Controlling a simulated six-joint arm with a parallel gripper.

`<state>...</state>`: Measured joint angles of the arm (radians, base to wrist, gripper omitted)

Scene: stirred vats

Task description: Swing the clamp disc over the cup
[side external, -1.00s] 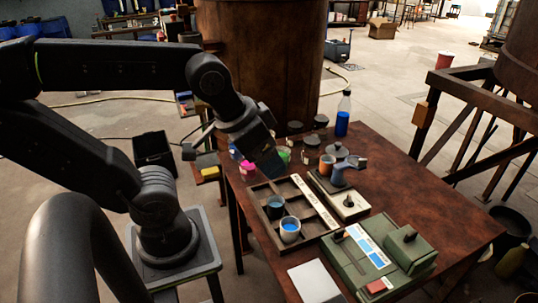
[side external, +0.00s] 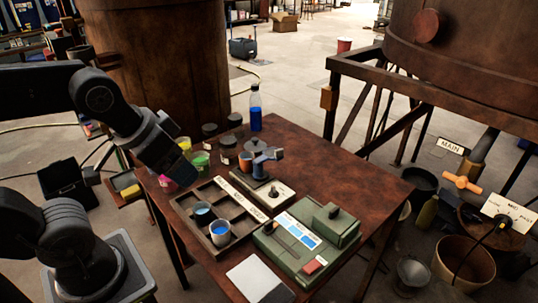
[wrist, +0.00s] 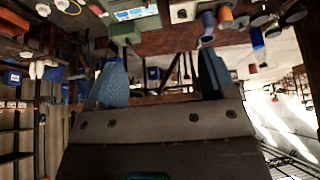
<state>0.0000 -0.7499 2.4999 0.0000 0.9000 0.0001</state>
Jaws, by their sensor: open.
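In the side view a small clamp stand has a pale base (side external: 270,193) with a dark knob, a blue-grey post, a grey disc (side external: 255,146) and a lever-like arm (side external: 270,155). An orange cup (side external: 245,161) stands just behind and left of the post. I cannot tell whether the disc is above the cup or behind it. My gripper (side external: 180,174) hangs left of the stand, apart from it, near the small paint pots. In the wrist view my gripper (wrist: 162,80) has its two blue-grey fingers spread, with nothing held between them.
A dark tray (side external: 192,222) holds two cups with blue contents (side external: 219,231). A green control box (side external: 310,238) stands at the front right, with a white sheet (side external: 258,281) beside it. Dark-lidded jars and a blue bottle (side external: 255,112) stand at the back. The table's right side is clear.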

